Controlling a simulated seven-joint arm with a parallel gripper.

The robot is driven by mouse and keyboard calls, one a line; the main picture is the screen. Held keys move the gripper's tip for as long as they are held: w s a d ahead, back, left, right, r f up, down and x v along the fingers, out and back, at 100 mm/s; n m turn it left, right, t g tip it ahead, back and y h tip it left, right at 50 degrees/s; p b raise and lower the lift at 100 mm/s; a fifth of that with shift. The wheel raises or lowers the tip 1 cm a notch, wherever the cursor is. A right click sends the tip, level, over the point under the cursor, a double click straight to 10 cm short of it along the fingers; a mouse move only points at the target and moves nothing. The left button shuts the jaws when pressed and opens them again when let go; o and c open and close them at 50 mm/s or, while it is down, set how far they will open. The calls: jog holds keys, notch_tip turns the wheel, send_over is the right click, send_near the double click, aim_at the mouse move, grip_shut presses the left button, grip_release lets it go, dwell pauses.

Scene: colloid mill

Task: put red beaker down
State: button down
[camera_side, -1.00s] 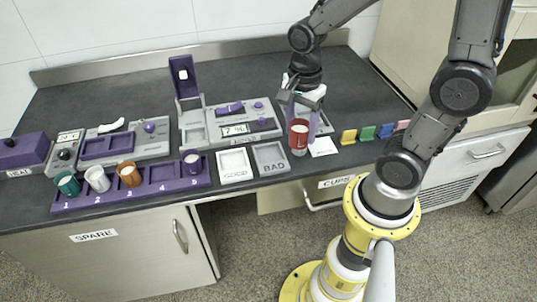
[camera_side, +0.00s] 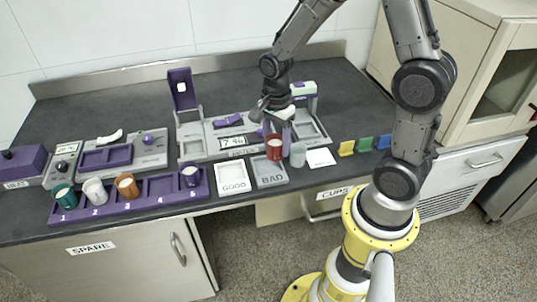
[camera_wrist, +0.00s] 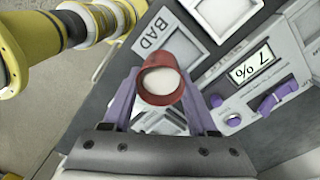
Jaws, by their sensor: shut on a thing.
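The red beaker (camera_side: 273,150), with pale contents, is upright between the purple fingers of my gripper (camera_side: 278,137). It is just behind the grey BAD tray (camera_side: 283,180); whether it touches the surface below is unclear. In the wrist view the red beaker (camera_wrist: 154,97) sits between both fingers of my gripper (camera_wrist: 160,95), with the BAD tray (camera_wrist: 170,22) beyond it. The GOOD tray (camera_side: 232,187) lies left of BAD.
A purple rack (camera_side: 130,204) at left holds several cups. The device with the "7 %" display (camera_side: 232,142) is behind the trays.

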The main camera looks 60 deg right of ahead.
jog(key=w+f, duration=0.2)
jog(key=f, duration=0.1)
jog(key=shift+w+d, duration=0.2)
jog(key=shift+w+f, duration=0.15)
jog(key=shift+f, duration=1.4)
jog(key=shift+f, duration=0.15)
jog(key=shift+c, duration=1)
grip_release()
